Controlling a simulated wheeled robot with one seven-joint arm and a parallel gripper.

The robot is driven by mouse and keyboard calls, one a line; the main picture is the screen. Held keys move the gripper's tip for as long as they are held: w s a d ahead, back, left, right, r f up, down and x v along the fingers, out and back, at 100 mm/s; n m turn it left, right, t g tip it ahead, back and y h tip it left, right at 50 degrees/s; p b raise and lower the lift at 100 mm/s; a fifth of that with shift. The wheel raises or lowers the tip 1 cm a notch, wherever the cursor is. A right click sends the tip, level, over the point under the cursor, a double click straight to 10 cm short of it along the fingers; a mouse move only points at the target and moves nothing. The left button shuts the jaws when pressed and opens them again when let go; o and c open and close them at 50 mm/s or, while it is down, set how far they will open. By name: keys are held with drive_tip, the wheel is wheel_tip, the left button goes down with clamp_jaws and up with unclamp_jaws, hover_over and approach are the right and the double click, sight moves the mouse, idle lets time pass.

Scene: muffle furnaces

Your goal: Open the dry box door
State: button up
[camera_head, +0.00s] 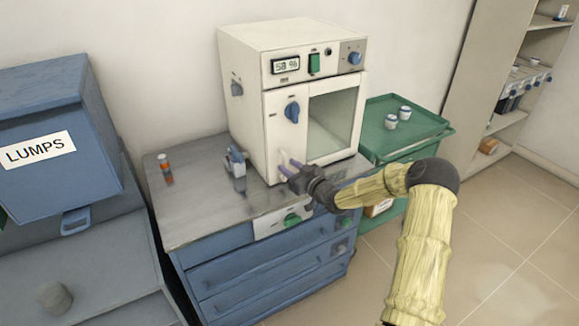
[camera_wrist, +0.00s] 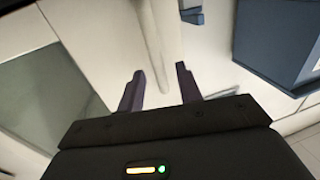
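The dry box (camera_head: 252,62) is a cream cabinet on the steel-topped counter, with a display reading about 58 %. Its door (camera_head: 275,135) has a glass window (camera_head: 333,118) and a blue knob (camera_head: 292,111), and appears closed. My gripper (camera_head: 285,160) is at the lower left part of the door, below the knob. In the wrist view, its two dark purple fingers (camera_wrist: 160,72) are spread with nothing visibly gripped. A pale upright bar (camera_wrist: 153,40), likely the door handle, lies ahead between the fingertips; I cannot tell whether they touch it. The window (camera_wrist: 50,95) shows at left.
A blue bin marked LUMPS (camera_head: 62,145) stands at left. A green cart (camera_head: 425,122) with white jars stands right of the box. Open tiled floor lies at right.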

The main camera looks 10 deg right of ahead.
drive_tip(key=shift+w+a, duration=0.1)
drive_tip(key=shift+w, duration=0.1)
drive_tip(key=shift+c, duration=0.2)
clamp_jaws()
drive_tip(key=shift+s, duration=0.1)
